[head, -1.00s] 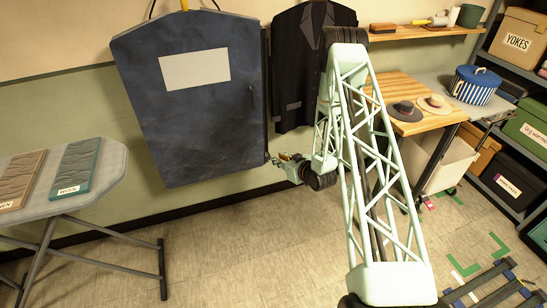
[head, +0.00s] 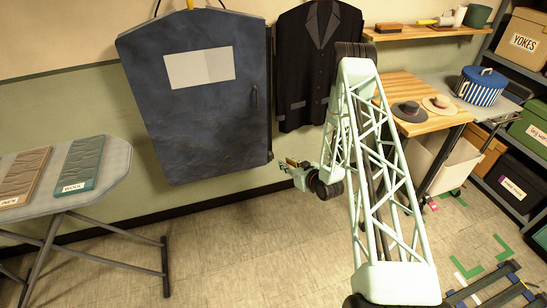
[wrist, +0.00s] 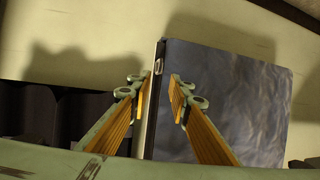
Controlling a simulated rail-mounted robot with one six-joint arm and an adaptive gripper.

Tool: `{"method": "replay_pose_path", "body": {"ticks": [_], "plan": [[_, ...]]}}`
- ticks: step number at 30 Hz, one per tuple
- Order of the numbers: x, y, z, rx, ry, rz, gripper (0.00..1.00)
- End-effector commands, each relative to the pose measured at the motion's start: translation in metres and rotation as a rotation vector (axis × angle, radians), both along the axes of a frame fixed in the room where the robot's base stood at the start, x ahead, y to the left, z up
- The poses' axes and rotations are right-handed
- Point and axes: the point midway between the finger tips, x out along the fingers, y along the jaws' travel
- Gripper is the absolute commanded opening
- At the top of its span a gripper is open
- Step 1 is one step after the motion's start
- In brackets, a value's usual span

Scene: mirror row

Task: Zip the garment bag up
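The garment bag (head: 205,125) is dark blue with a pale label and hangs against the wall in the head view. In the wrist view, which looks upside down, the bag (wrist: 230,100) fills the right half. A pale strip runs along its side edge. A small metal zip pull (wrist: 158,67) sits on that edge near the bag's bottom corner. My gripper (head: 283,163) is just right of the bag's lower right corner. In the wrist view my gripper (wrist: 157,85) is open and empty, its fingertips spread either side of the edge line. The pull shows between and beyond them, apparently untouched.
A dark jacket (head: 318,65) hangs right of the bag. An ironing board (head: 115,170) with two fabric panels stands left. A wooden worktop (head: 440,112) with hats and a shelf (head: 430,33) are at right. Floor below the bag is clear.

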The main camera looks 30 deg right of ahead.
Motion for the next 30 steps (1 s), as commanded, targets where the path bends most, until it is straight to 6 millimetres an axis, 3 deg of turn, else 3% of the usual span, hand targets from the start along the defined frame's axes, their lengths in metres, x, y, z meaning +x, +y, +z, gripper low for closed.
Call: {"method": "replay_pose_path", "body": {"ticks": [30], "plan": [[0.108, 0.008, -0.045, 0.0, -0.001, 0.0, 0.18]]}}
